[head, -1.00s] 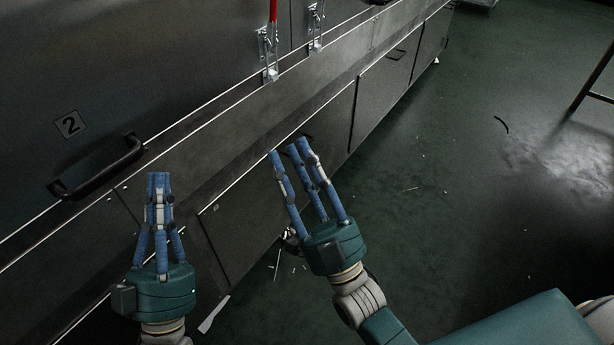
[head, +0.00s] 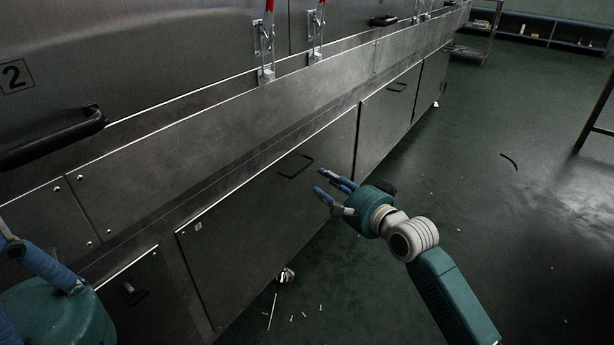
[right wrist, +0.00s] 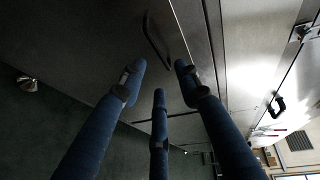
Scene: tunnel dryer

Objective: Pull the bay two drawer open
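A wide dark drawer front (head: 250,205) shows low in the machine, right of the upper door's "2" label (head: 17,76). It sits flush and looks shut. Its dark bar handle (head: 296,166) is near its top edge and also shows in the right wrist view (right wrist: 156,42). I cannot read the drawer's small tag. My right gripper (head: 321,181) is open and empty, just right of the handle and apart from it. In the right wrist view its spread fingers (right wrist: 158,75) point toward the handle. My left gripper (head: 20,262) is at the lower left, partly cut off.
A black door handle (head: 55,138) juts out above my left gripper. Another lower front (head: 388,110) with a handle is further along. Metal latches (head: 265,45) line the upper ledge. A caster (head: 286,275) and small debris are on the floor. Open floor (head: 450,170) lies to the right.

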